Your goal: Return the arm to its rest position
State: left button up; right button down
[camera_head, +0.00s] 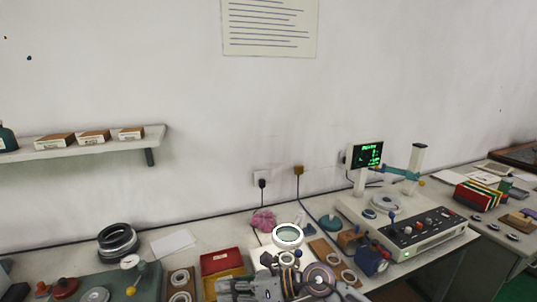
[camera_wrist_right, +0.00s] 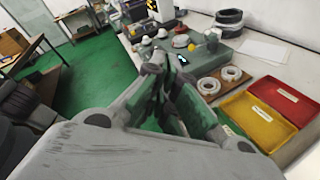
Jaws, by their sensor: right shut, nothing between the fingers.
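My right gripper (camera_head: 228,289) is at the bottom middle of the head view, in front of the bench and close to the red and yellow trays. Part of the arm runs off the bottom edge. In the right wrist view its fingers (camera_wrist_right: 178,62) are together with nothing held, and they show above the green floor and the bench edge. My left gripper is in neither view.
The red tray (camera_head: 220,261) lies beside my right gripper. Stacked dark rings (camera_head: 118,241) stand at the left. Pale rings (camera_head: 180,280) lie on a wooden board. A measuring device (camera_head: 420,228) with a screen (camera_head: 367,155) stands at the right.

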notch_tip(320, 180, up, 6)
jog(key=w+m+t+y, duration=0.1)
jog(key=m+t+y, duration=0.2)
jog(key=m, duration=0.1)
jog(key=w+d+r+m+t+h, duration=0.25)
jog(key=w+d+m+t, duration=0.2)
jog(key=m+t, duration=0.35)
jog(key=w+d+r+m+t+h, duration=0.2)
jog(key=w+d+r+m+t, duration=0.15)
jog(key=d+m+t, duration=0.45)
jog(key=s+d+f+m+g+h, duration=0.2)
jog(key=d+f+m+g+h, duration=0.3)
jog(key=d+f+m+h, duration=1.25)
jog(key=s+d+f+m+g+y, duration=0.15)
jog(key=s+f+m+g, duration=0.25)
jog(key=s+f+g, duration=0.45)
jog(key=s+d+f+m+g+y, duration=0.1)
jog(key=s+f+m+g+y, duration=0.3)
jog(key=s, duration=0.8)
jog(key=s+f+h, duration=0.2)
jog(key=s+f, duration=0.1)
jog(key=f, duration=3.2)
jog(key=s+d+f, duration=0.2)
jog(key=s+f, duration=0.7)
jog(key=s, duration=0.2)
jog(key=s+d+f+g, duration=0.1)
jog(key=s+d+f, duration=0.1)
jog(key=s+f, duration=0.8)
jog(key=shift+s, duration=0.55)
